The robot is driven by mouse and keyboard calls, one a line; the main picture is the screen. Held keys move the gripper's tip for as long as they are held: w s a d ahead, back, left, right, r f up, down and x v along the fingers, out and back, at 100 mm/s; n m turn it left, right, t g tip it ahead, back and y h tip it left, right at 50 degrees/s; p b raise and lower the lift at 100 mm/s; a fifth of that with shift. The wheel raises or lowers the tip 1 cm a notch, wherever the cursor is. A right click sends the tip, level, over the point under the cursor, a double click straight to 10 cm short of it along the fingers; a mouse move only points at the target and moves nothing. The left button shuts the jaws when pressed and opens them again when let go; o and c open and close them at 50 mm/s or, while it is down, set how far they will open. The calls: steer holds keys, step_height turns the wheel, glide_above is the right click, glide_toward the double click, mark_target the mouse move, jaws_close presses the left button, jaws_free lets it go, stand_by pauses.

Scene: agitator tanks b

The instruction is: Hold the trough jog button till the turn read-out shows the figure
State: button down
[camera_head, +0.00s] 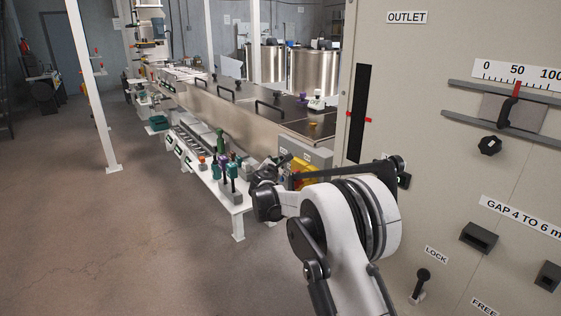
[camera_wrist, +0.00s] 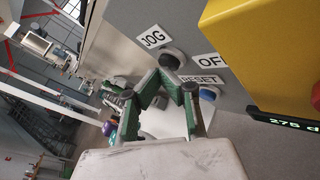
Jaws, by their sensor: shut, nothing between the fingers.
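In the wrist view the JOG label (camera_wrist: 153,38) sits on a grey panel, with the dark round jog button (camera_wrist: 172,59) just beside it. My gripper (camera_wrist: 161,77) is shut and empty; its green-sided fingers converge close to the jog button. I cannot tell whether the tips touch it. The turn read-out (camera_wrist: 283,121) shows "275 d" in green digits, its right part cut off by the frame edge. In the head view my wrist hides the jog button and most of the gripper.
A blue button (camera_wrist: 208,94) by the RESET label (camera_wrist: 203,79) lies close to my fingers. A yellow housing (camera_wrist: 250,45) stands out beside the panel. In the head view a large beige cabinet (camera_head: 430,130) rises at right; open floor (camera_head: 90,220) lies at left.

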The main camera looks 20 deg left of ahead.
steer(key=shift+s+a, duration=0.35)
steer(key=shift+s, duration=0.15)
steer(key=s+a, duration=0.1)
steer(key=s, duration=0.1)
steer(key=s+a+b, duration=0.1)
steer(key=s+a, duration=0.1)
stand_by(0.5)
